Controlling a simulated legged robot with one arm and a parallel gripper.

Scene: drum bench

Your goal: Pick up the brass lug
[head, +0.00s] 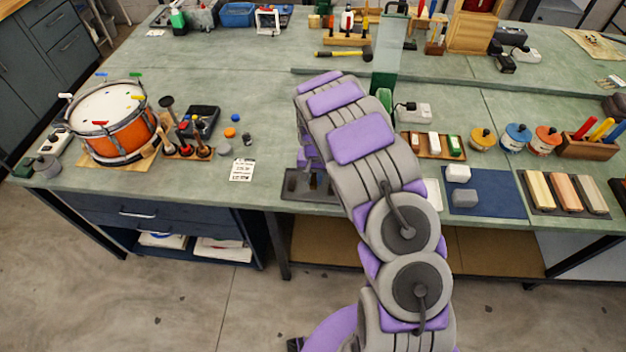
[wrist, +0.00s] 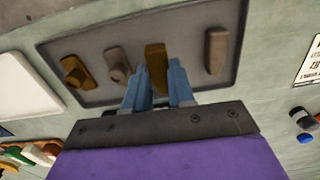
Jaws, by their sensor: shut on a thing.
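A dark grey tray (wrist: 187,38) in the wrist view has several small lugs in a row. My gripper (wrist: 158,73) has its two blue fingers on either side of a golden-brown lug, the brass lug (wrist: 156,55), and is shut on it. The lug's near end is between the fingers. It appears at or just above the tray; I cannot tell if it is clear of it. In the head view the tray (head: 292,187) shows at the bench's front edge, and my arm hides the gripper and lugs.
Beside the held lug are a darker brown lug (wrist: 215,50), a dull grey-brown lug (wrist: 117,65) and a yellow-brown lug (wrist: 75,71). An orange drum (head: 118,138) stands at left. A white price card (head: 242,170) lies left of the tray; a blue mat (head: 490,203) lies right.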

